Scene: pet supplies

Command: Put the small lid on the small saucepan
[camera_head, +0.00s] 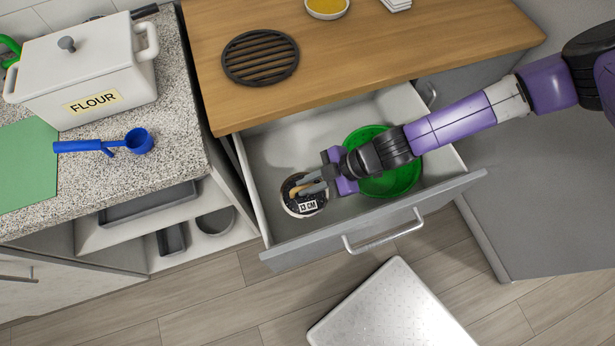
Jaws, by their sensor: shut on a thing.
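A small round piece with a dark top, a pale rim and a "13 CM" label, which looks like the small lid (306,207), is at the left side of the open drawer. My gripper (305,187) reaches in from the right and is shut on it, with its fingers around a tan part on top, apparently the handle. The fingers hide part of its top. I cannot tell whether it rests on the drawer floor or is lifted. I cannot make out a small saucepan in this view.
A green bowl (408,178) sits in the drawer (285,150), partly under my arm. A wooden counter with a black trivet (260,58) is behind. The left counter holds a flour canister (90,70) and a blue scoop (138,141). A metal step (392,310) stands in front.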

